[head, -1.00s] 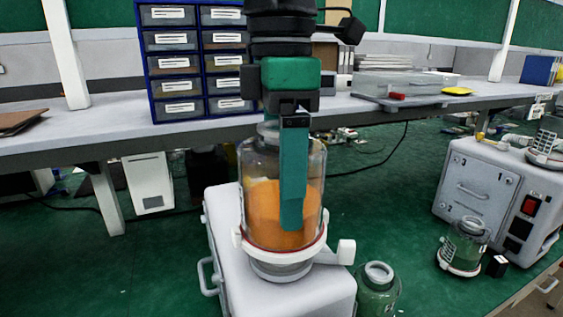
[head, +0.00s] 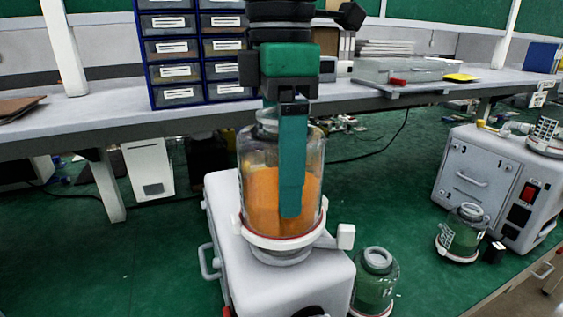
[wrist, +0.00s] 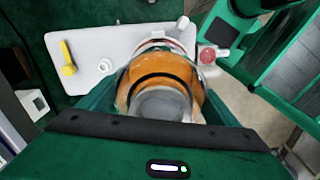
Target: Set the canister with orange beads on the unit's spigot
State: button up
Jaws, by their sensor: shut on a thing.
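The canister with orange beads (head: 257,190) is clear, with a grey neck at its top. It stands upright over the white unit (head: 225,220), with its base inside a white ring collar with a red line (head: 262,241) at the unit's top. Whether it is fully seated on the spigot, which is hidden, I cannot tell. My gripper (head: 291,205) reaches down from above with its green fingers along the canister and is shut on it. The wrist view looks down on the canister's neck (wrist: 160,104) and the orange beads, between the green fingers.
A green-bead canister (head: 376,280) stands right of the unit. Another small canister (head: 465,232) stands by a second white unit (head: 490,180) at the right. A bench (head: 400,98) with blue drawer cabinets (head: 175,48) runs behind. A yellow lever (wrist: 67,58) shows on the unit.

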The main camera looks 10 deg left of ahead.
jog(key=shift+a+f, duration=0.15)
jog(key=shift+f, duration=1.2)
dwell(0.5)
jog(key=o, duration=1.4)
jog(key=shift+o, duration=0.2)
